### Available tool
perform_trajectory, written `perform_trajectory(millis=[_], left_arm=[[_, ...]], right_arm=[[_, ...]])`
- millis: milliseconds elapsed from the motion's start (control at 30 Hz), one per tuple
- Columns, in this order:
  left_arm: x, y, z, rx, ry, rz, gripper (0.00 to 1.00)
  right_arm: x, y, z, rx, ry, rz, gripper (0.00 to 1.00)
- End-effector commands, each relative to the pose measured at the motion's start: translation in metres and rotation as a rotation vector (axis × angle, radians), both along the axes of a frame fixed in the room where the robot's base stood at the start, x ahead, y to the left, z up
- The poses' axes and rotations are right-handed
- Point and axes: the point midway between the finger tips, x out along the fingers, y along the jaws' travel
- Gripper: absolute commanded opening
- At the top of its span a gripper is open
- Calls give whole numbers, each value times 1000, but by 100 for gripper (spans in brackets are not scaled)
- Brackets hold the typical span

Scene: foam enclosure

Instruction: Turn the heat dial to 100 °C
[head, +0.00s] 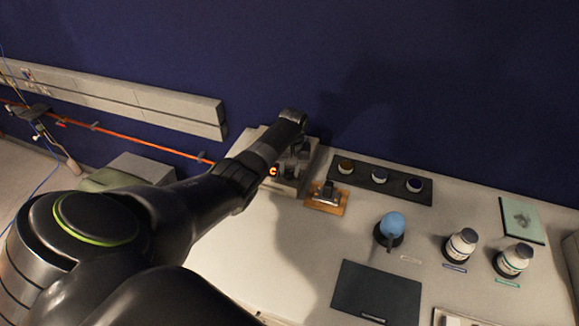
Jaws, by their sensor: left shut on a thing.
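A pale heating unit (311,168) stands against the blue wall, with an orange lit readout (273,171) on its front. The readout is too small to read with certainty. My left arm reaches across from the lower left, with its wrist bent over the unit. My left gripper (290,166) points down at the front of the unit, beside the readout, and is shut on the heat dial. The dial itself is mostly hidden by the gripper, so its pointer and setting cannot be seen. My right gripper is not in view.
A small orange-brown stand (327,199) sits close in front of the unit. A dark rack (397,188) with three jars is to its right. A blue-topped item (392,223), two white bottles (461,245) and a dark mat (375,292) occupy the right side.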

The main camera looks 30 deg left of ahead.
Motion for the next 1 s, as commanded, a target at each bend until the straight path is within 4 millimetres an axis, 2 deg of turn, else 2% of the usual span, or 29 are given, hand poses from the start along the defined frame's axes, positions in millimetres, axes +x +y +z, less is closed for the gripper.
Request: perform_trajectory(millis=[600, 1000], left_arm=[[0, 1, 1, 2, -3, -576, 7], [0, 1, 1, 2, -3, -826, 7]], right_arm=[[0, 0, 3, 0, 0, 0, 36], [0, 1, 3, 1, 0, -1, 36]])
